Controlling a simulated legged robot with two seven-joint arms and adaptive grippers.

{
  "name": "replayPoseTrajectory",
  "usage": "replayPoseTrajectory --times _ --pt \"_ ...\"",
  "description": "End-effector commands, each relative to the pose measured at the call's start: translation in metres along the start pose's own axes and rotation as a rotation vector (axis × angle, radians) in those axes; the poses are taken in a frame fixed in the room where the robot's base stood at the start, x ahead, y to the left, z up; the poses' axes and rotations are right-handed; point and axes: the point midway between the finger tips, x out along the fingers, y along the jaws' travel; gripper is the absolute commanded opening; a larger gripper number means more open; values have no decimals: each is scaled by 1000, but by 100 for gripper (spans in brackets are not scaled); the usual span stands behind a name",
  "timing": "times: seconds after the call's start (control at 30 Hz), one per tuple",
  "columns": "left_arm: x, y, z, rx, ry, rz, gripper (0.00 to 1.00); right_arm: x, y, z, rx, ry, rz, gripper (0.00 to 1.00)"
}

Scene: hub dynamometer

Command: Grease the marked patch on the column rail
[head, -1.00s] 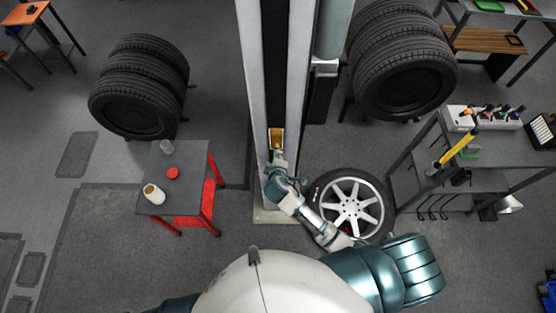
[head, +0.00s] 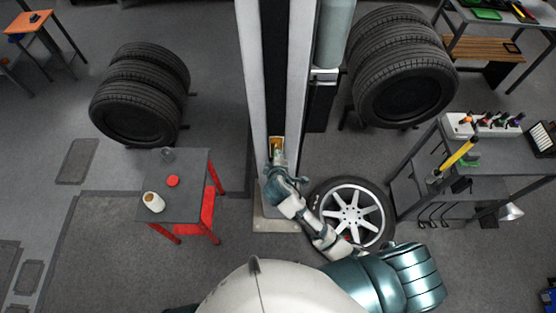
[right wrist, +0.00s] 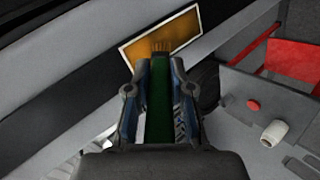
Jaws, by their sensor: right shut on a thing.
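The marked patch is an amber, pale-edged rectangle (head: 277,142) on the column rail (head: 275,80). It also shows at the top of the right wrist view (right wrist: 190,30). My right gripper (head: 277,162) is just below the patch and partly covers its lower end. In the right wrist view it (right wrist: 158,95) is shut on a brush with a green handle (right wrist: 160,105). The brush's brown bristles (right wrist: 160,48) overlap the patch's lower edge; I cannot tell whether they touch it. My left gripper is not in view.
A small grey table (head: 189,206) with red legs stands left of the column. It holds a cream jar (head: 154,201), a red lid (head: 173,181) and a clear cup (head: 167,154). A wheel (head: 352,213) lies right of my right arm; a tool bench (head: 470,181) stands beyond.

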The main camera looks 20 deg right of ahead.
Motion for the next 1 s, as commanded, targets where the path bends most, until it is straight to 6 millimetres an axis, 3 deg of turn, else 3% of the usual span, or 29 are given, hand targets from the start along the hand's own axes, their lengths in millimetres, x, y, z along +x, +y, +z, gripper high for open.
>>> replayPoseTrajectory --times 0.3,1.0 --pt "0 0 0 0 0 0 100 -10 15 -5 0 0 1 0" --pt "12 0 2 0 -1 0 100 16 -20 6 -1 0 1 0"
